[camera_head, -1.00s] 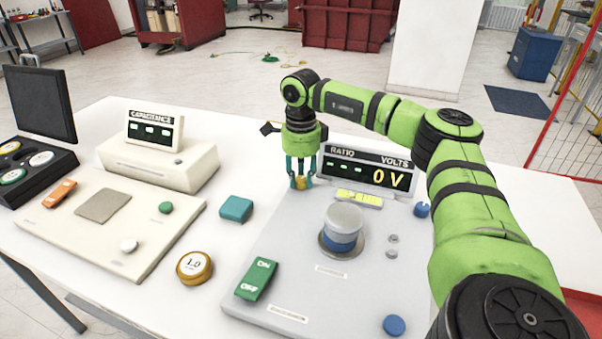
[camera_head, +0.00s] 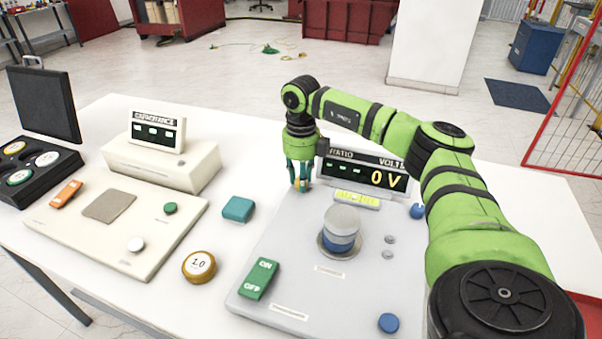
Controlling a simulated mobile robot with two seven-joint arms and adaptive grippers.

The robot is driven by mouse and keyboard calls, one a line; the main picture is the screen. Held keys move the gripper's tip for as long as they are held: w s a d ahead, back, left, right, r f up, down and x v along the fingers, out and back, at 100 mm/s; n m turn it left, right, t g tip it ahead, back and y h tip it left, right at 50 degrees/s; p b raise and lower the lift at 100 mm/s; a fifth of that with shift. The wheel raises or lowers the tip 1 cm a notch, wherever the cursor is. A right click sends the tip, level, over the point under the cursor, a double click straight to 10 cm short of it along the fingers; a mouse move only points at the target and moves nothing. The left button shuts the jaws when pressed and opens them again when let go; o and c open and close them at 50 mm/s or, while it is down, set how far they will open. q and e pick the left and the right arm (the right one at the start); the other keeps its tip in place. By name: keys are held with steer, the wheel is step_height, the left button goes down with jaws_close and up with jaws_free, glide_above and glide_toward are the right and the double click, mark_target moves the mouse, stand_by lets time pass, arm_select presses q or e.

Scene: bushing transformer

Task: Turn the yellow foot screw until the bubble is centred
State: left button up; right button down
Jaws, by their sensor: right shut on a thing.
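My right gripper (camera_head: 300,185) points down at the back left corner of the grey ratio unit (camera_head: 290,255). Its teal fingers are shut on the yellow foot screw (camera_head: 301,184), which shows only in part between them. The yellow-green bubble level (camera_head: 356,200) lies just right of the gripper, in front of the ratio display. The bubble is too small to place exactly. Blue foot screws stand at the back right (camera_head: 417,211) and front right (camera_head: 392,323) of the unit. My left gripper is not in view.
The ratio display (camera_head: 365,174) reads 0 V. A silver and blue cylinder (camera_head: 341,228) stands mid-unit. A green ON/OFF switch (camera_head: 259,279), a teal block (camera_head: 238,209) and a 1.0 weight-like disc (camera_head: 199,266) are nearby. The capacitance unit (camera_head: 160,165) stands at left.

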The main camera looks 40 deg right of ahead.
steer(key=m+p, duration=0.1)
steer(key=m, duration=0.2)
steer(key=shift+m, duration=0.3)
steer(key=shift+m+p, duration=0.4)
steer(key=shift+m, duration=1.4)
steer(key=c, duration=0.9)
jaws_free()
steer(key=shift+r, duration=0.25)
step_height(320, 180, up, 12)
steer(key=shift+f, duration=0.25)
